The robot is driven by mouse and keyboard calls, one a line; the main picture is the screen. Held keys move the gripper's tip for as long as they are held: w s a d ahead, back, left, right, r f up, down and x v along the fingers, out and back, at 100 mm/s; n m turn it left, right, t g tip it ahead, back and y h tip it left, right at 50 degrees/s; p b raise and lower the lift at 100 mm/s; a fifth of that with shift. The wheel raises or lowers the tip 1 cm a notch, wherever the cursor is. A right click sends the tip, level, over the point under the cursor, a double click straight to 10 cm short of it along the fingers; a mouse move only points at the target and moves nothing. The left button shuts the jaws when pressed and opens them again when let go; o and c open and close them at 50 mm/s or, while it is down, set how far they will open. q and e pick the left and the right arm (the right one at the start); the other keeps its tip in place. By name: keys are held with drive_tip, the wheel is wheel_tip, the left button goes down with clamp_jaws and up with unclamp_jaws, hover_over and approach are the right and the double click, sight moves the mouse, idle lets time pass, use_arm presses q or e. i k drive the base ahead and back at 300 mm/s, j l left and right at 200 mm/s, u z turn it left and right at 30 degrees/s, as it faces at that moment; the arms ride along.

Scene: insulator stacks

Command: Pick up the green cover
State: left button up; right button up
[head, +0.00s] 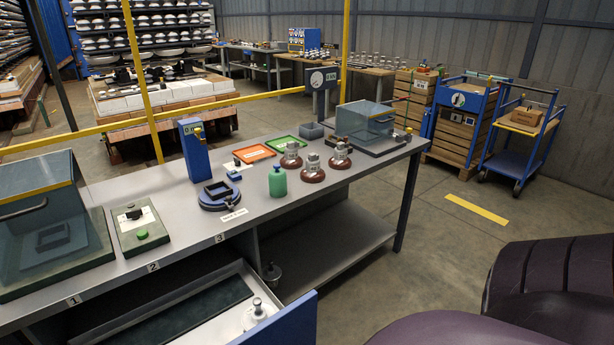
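Nothing touches the green cylinder. Neither of my grippers shows in the head view.
Three brown insulators (313,170) stand right of the green cylinder. A blue round base (219,198) and an orange tray (254,154) lie left of it. Glass-sided boxes stand at both ends. An open drawer (302,322) juts out below the bench front.

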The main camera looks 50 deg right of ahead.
sight(278, 182)
drive_tip(key=z, duration=1.4)
